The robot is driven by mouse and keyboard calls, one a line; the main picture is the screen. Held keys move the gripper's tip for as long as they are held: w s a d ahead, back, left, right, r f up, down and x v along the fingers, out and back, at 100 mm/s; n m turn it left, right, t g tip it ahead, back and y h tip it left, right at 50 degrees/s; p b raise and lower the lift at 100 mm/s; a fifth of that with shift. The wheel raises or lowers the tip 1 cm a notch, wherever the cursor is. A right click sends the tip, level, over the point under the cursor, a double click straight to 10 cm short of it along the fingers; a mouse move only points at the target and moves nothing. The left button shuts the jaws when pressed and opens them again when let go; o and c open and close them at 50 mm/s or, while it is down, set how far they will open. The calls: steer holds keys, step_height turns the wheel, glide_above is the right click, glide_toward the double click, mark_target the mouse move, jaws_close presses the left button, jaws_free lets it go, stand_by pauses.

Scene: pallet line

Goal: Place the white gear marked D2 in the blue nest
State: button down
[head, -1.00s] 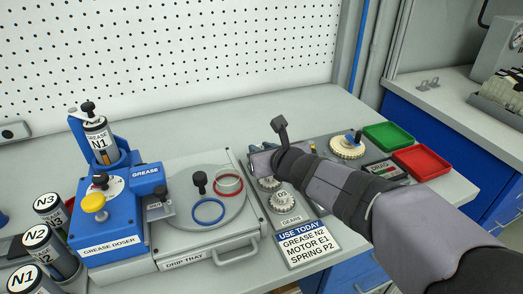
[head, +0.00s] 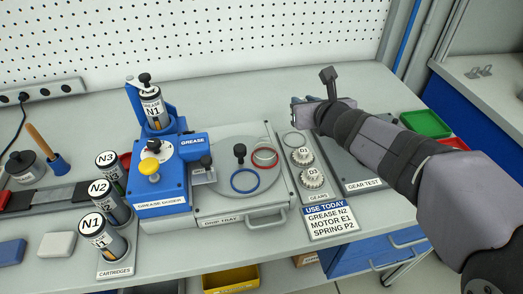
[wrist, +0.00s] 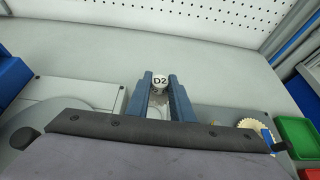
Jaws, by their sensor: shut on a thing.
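The white gear marked D2 (wrist: 159,80) sits between the blue fingers of my gripper (wrist: 159,91) in the wrist view; my gripper is shut on it. In the head view my gripper (head: 300,108) is above the far end of the gears tray (head: 318,194), and the D2 gear cannot be made out there. The blue nest, a blue ring (head: 232,184), is on the round plate of the drip tray, left of and nearer than my gripper. It looks empty.
Gears D1 (head: 302,157) and D3 (head: 312,178) stand in the gears tray, with an empty ring seat (head: 284,140) behind them. A red ring (head: 276,160) and a black knob (head: 239,152) share the plate. The blue grease doser (head: 165,185) stands left.

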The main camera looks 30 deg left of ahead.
steer(key=shift+w+d+r+p, duration=0.3)
steer(key=shift+p, duration=0.25)
steer(key=w+d+r+p, duration=0.15)
steer(key=w+p, duration=0.25)
steer(key=p, duration=0.4)
steer(key=s+a+n+g+y+p, duration=0.1)
steer(key=s+a+n+g, duration=0.1)
steer(key=s+a+n+g+y+p, duration=0.1)
steer(key=s+a+n+g+y, duration=0.1)
steer(key=n, duration=0.1)
steer(key=shift+s+a+r+g, duration=0.1)
steer(key=shift+s+r+g, duration=0.1)
steer(key=shift+g, duration=0.1)
steer(key=s+r+n+g+h, duration=0.1)
steer(key=s+r+n+g, duration=0.2)
steer(key=s+n+g, duration=1.4)
steer(key=shift+s+d+f+m+t+p, duration=0.15)
steer(key=shift+s+f+m+t+p, duration=0.25)
steer(key=shift+s+f+m+t, duration=0.9)
steer(key=shift+s+d+f+m+t+p, duration=0.15)
steer(key=shift+f+m+t+p, duration=0.3)
steer(key=shift+f, duration=1.6)
steer(key=shift+s+d+f+m+t+p, duration=0.1)
steer(key=shift+s+f+m+t+p, duration=0.45)
steer(key=shift+f+m, duration=0.85)
steer(key=shift+s+f+n, duration=0.2)
steer(key=shift+f+n, duration=0.15)
steer(key=shift+f, duration=0.15)
